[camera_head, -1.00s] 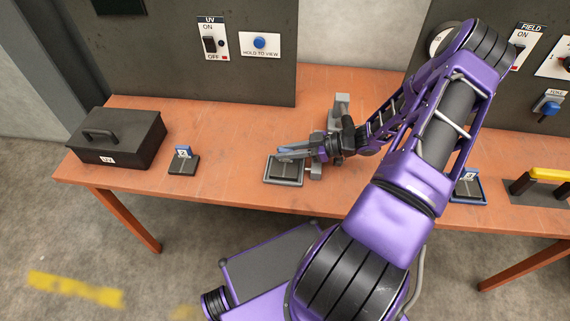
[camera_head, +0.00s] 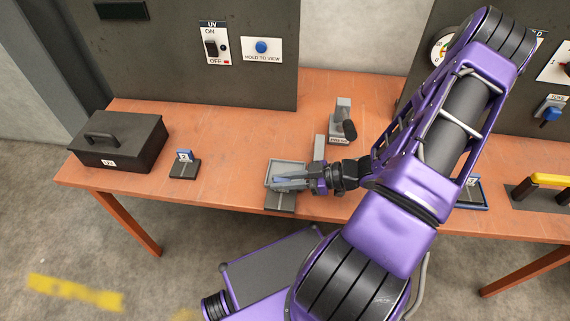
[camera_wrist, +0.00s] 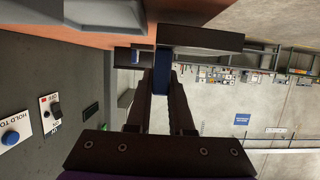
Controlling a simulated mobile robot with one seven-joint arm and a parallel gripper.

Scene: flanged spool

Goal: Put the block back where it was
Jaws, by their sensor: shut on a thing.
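My gripper (camera_head: 287,183) is over the front of the bench, its fingers pointing left in the head view. It is shut on the block, which has a dark flat base (camera_head: 280,202) and a blue upright fin. In the wrist view the fin (camera_wrist: 162,88) is between the two dark fingers, and the base (camera_wrist: 205,42) lies across beyond them. A grey rimmed tray (camera_head: 285,163) is just behind the block. The fingers partly cover the tray and block. I cannot tell the exact height of the block above the bench.
A small stand with a blue tag (camera_head: 184,166) and a black box with a handle (camera_head: 120,143) are to the left. A grey fixture (camera_head: 342,118) with a dark knob stands behind my gripper. Another blue-tagged stand (camera_head: 474,193) and a yellow handle (camera_head: 549,179) are to the right.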

